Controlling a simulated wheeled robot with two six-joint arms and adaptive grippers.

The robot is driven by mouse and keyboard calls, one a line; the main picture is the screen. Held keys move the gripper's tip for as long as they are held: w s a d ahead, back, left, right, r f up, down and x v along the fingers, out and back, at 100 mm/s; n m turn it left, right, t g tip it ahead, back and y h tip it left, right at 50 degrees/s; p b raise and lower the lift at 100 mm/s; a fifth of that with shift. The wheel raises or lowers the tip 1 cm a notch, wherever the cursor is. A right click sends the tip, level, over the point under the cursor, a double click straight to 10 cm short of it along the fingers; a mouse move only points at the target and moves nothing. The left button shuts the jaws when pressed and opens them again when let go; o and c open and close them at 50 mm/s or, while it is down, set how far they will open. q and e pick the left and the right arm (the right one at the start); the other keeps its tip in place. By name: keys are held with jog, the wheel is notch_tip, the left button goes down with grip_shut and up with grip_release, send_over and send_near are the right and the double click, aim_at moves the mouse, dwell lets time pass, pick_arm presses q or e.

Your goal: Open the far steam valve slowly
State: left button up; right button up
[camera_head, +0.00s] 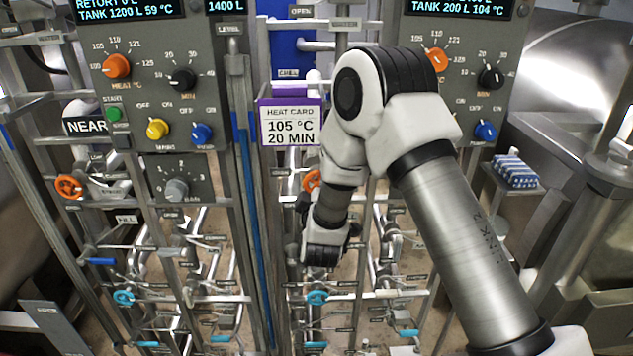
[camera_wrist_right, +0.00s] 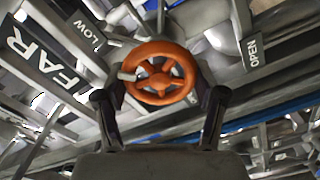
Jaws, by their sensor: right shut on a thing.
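The far steam valve's orange handwheel (camera_head: 311,179) is partly hidden behind my right arm in the head view. In the right wrist view the handwheel (camera_wrist_right: 160,73) is large and near the centre, with spokes and a small pale knob on its left side. My right gripper (camera_wrist_right: 160,92) has one dark finger on each side of the wheel and is shut on it. In the head view my right gripper (camera_head: 304,196) is mostly covered by its own wrist. A FAR sign (camera_wrist_right: 48,58), a LOW label (camera_wrist_right: 84,38) and an OPEN label (camera_wrist_right: 253,50) surround the wheel. My left gripper is not in view.
Another orange handwheel (camera_head: 69,187) is by the NEAR sign (camera_head: 85,126). Blue handwheels (camera_head: 317,297) and pipes crowd the lower rack. A purple-edged heat card (camera_head: 291,126) hangs close left of my right arm. A control panel (camera_head: 460,80) stands behind the arm.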

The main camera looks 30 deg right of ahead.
dwell(0.3)
jog(key=o, duration=1.1)
jog(key=shift+o, duration=0.2)
jog(key=v, duration=1.1)
jog(key=shift+s+a, duration=0.25)
jog(key=shift+s, duration=0.1)
jog(key=shift+f, duration=0.1)
